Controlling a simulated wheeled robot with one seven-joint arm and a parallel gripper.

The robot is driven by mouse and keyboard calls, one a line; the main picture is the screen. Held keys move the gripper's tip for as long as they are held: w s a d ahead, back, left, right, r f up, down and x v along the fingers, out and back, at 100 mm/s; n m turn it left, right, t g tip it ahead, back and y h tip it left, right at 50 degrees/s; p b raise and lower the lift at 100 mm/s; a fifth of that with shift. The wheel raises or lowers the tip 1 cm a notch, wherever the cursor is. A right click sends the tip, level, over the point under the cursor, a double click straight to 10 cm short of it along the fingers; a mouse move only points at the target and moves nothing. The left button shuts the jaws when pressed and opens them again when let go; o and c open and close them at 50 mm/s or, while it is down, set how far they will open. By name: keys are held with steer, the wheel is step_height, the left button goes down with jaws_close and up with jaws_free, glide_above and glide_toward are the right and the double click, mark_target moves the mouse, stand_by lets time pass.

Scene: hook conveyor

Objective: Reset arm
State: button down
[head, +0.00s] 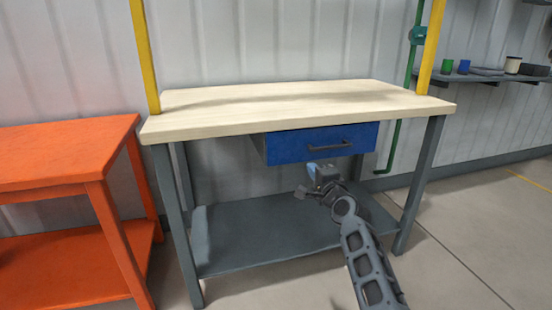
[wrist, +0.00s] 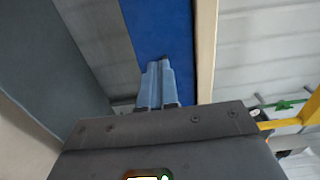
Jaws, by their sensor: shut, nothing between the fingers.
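My gripper (head: 314,168) is at the end of my arm, in front of the workbench and just below the blue drawer (head: 300,145). In the wrist view my gripper (wrist: 159,64) has its two blue-grey fingers together, with nothing between them. The fingers point at the blue drawer front (wrist: 165,28). The drawer has a dark handle (head: 330,146), and my gripper is below and to the left of it, apart from it as far as I can tell. The handle is not visible in the wrist view.
The workbench top (head: 280,103) is bare, with yellow posts (head: 146,60) rising at its ends. Its grey lower shelf (head: 265,235) is behind my arm. An orange table (head: 60,155) stands at the left. A wall shelf (head: 490,77) holds small items at the right. Floor at right is clear.

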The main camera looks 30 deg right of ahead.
steer(key=s+a+f+n+g+y+p, duration=0.1)
steer(key=s+a+f+n+p, duration=0.25)
steer(key=s, duration=0.65)
steer(key=s+a+f+n+p, duration=0.15)
steer(key=s+a+n, duration=0.25)
steer(key=s+a, duration=0.45)
steer(key=s+a+f+n+g+y+p, duration=0.1)
steer(key=s+a+f+n, duration=0.2)
steer(key=s, duration=0.9)
steer(key=s+a+r+n+y+p, duration=0.1)
steer(key=s+a+r+n+p, duration=0.2)
steer(key=s+r, duration=0.6)
steer(key=s+a+r+n+y+p, duration=0.2)
steer(key=s+a+r+n, duration=0.5)
steer(key=s, duration=0.9)
step_height(320, 180, up, 3)
steer(key=shift+a+f+n+g+p, duration=0.1)
steer(key=shift+a+n+g+p, duration=0.25)
steer(key=shift+a, duration=0.35)
